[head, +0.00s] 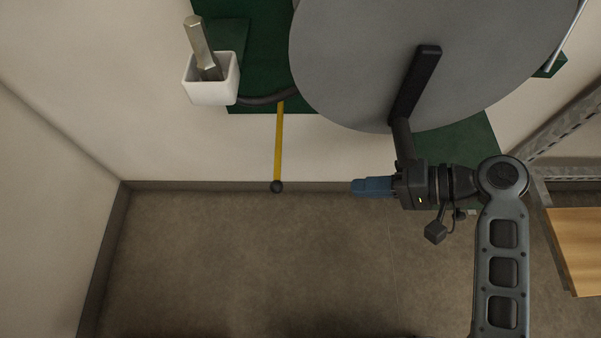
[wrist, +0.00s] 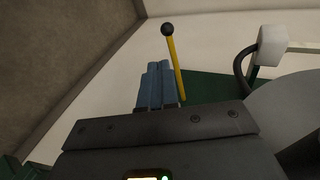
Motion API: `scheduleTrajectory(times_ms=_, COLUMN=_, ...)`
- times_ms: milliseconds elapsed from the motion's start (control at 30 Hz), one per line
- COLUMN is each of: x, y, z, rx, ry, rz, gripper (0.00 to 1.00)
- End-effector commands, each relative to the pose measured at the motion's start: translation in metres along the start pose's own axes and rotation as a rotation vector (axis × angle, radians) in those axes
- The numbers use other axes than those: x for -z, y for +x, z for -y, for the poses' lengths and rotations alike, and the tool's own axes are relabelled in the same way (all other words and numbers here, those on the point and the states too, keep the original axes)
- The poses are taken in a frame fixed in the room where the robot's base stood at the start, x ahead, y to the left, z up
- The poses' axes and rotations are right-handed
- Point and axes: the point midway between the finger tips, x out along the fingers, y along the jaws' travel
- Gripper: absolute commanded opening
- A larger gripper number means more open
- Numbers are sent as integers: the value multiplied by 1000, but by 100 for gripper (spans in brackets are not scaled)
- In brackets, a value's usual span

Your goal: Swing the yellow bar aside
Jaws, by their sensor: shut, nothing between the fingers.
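The yellow bar (head: 279,140) hangs down from the green cart, with a black ball knob (head: 276,187) at its lower end. In the wrist view the yellow bar (wrist: 175,62) stands just past my fingertips, its black knob (wrist: 167,29) at the top. My gripper (head: 357,187) has blue fingers, points left and is shut and empty. It is to the right of the knob, at about the same height in the head view, with a clear gap between them. In the wrist view my blue fingers (wrist: 157,80) lie side by side, and the bar's lower part passes close to them.
A large grey disc (head: 400,50) with a dark handle (head: 414,85) is above my gripper. A white cup (head: 212,85) holding a metal tool is at upper left, with a dark hose beside it. A wooden surface (head: 580,245) is at far right. The floor below the bar is clear.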

Motion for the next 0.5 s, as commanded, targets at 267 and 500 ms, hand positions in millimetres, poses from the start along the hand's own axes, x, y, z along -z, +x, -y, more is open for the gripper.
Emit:
scheduleTrajectory(times_ms=267, x=0, y=4, z=0, rx=-2, ry=0, rz=0, gripper=0)
scheduleTrajectory(times_ms=500, x=-1, y=37, z=0, rx=-2, ry=0, rz=2, gripper=0)
